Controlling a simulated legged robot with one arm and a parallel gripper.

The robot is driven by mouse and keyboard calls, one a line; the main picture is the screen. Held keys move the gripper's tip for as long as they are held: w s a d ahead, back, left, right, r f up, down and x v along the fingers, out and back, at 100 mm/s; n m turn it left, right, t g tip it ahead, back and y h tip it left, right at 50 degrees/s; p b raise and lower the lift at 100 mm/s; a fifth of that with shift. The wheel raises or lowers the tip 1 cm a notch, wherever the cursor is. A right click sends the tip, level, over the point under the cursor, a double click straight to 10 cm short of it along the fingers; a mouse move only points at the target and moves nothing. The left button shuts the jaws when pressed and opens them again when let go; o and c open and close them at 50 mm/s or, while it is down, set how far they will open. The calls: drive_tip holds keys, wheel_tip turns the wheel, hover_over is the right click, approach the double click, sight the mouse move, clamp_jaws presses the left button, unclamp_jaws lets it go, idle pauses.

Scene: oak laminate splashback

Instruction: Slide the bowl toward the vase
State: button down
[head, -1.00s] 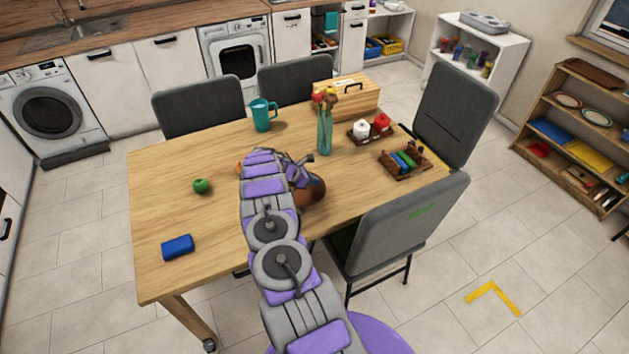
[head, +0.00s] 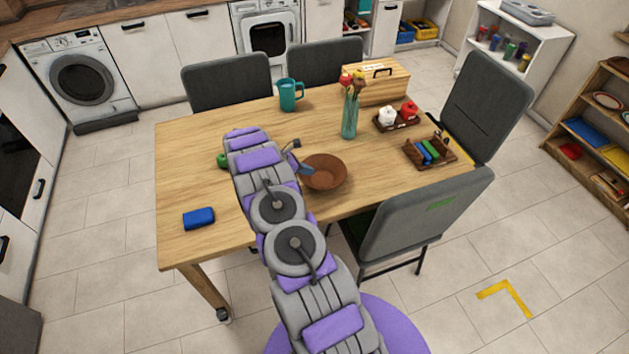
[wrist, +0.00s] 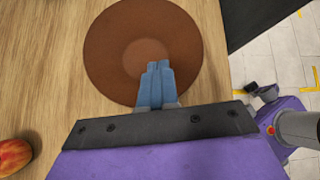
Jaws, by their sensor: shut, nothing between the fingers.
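The brown bowl (head: 328,178) sits upright on the wooden table, near its front edge. The teal glass vase (head: 349,122) holds flowers and stands behind the bowl, slightly to its right. My gripper (head: 307,171) is shut and empty, at the bowl's left side. In the wrist view the blue fingertips (wrist: 158,68) overlap the near part of the bowl (wrist: 110,45). I cannot tell whether they touch it. My arm hides part of the table left of the bowl.
A red-yellow fruit (wrist: 14,155) lies near my gripper. A green fruit (head: 222,160) is partly behind my arm. Bare wood separates bowl and vase.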

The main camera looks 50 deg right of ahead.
drive_tip(key=s+a+f+n+h, duration=0.1)
drive_tip(key=s+a+f+n, duration=0.1)
drive_tip(key=a, duration=0.1)
drive_tip(key=s+a+f+n+g+h+b, duration=0.1)
drive_tip(key=a+f+n, duration=0.1)
drive_tip(key=a, duration=0.1)
drive_tip(key=s+a+f+n+h+b, duration=0.1)
drive_tip(key=s+a+f+n, duration=0.1)
drive_tip(key=a+n, duration=0.1)
drive_tip(key=shift+s+g, duration=0.3)
drive_tip(key=shift+s, duration=0.05)
drive_tip(key=s+a+n+t+h+b, duration=0.35)
drive_tip(key=a+n+t+h, duration=0.4)
drive_tip(key=n, duration=0.75)
drive_tip(key=shift+g+y, duration=0.25)
drive_tip(key=shift+y, duration=0.1)
drive_tip(key=d, duration=0.5)
drive_tip(key=d+b, duration=0.1)
drive_tip(key=d, duration=0.4)
drive_tip(key=shift+s+d+f, duration=0.15)
drive_tip(key=shift+s+d, duration=0.05)
drive_tip(key=shift+w+d+b, duration=0.45)
drive_tip(key=shift+w+d, duration=0.25)
drive_tip(key=shift+w, duration=0.25)
drive_tip(key=shift+w+d+n, duration=0.3)
drive_tip(key=shift+w+d, duration=0.15)
